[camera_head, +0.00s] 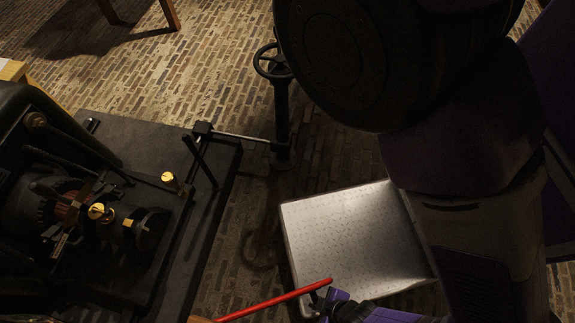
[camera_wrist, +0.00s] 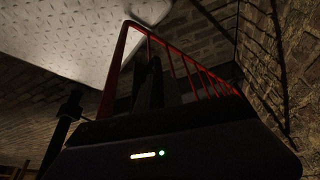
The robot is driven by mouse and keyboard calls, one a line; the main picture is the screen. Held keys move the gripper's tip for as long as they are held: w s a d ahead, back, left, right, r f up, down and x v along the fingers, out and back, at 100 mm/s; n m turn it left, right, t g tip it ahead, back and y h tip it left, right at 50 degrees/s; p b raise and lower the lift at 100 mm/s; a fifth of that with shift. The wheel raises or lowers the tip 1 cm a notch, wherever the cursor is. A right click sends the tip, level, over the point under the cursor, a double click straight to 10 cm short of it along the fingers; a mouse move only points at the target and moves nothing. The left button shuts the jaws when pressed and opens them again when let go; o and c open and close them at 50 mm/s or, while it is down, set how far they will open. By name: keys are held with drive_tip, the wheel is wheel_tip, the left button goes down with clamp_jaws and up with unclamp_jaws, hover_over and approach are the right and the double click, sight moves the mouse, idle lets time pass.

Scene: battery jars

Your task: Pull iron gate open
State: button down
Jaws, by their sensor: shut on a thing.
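The iron gate is red. In the head view its top rail (camera_head: 270,300) runs along the bottom edge, and its right end meets my gripper (camera_head: 322,297). In the wrist view the gate (camera_wrist: 185,62) shows a thick end post, a sloping top rail and several thin upright bars. My gripper's dark fingers (camera_wrist: 149,85) stand close together against the gate near its end post. They are shut on the gate. The exact contact is dark and partly hidden by the gripper body.
A pale metal tread plate (camera_head: 350,235) lies just beyond the gripper. A black post with a handwheel (camera_head: 272,62) stands behind it. Dark machinery with brass fittings (camera_head: 100,212) fills the left side. Brick floor (camera_head: 190,75) is open at the back, and a brick wall (camera_wrist: 290,60) lies beyond the gate.

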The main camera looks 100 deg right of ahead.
drive_tip(key=shift+a+f, duration=0.1)
drive_tip(key=shift+a, duration=0.15)
drive_tip(key=c, duration=1.5)
unclamp_jaws()
drive_tip(key=shift+p+v, duration=0.6)
drive_tip(key=shift+v, duration=3.3)
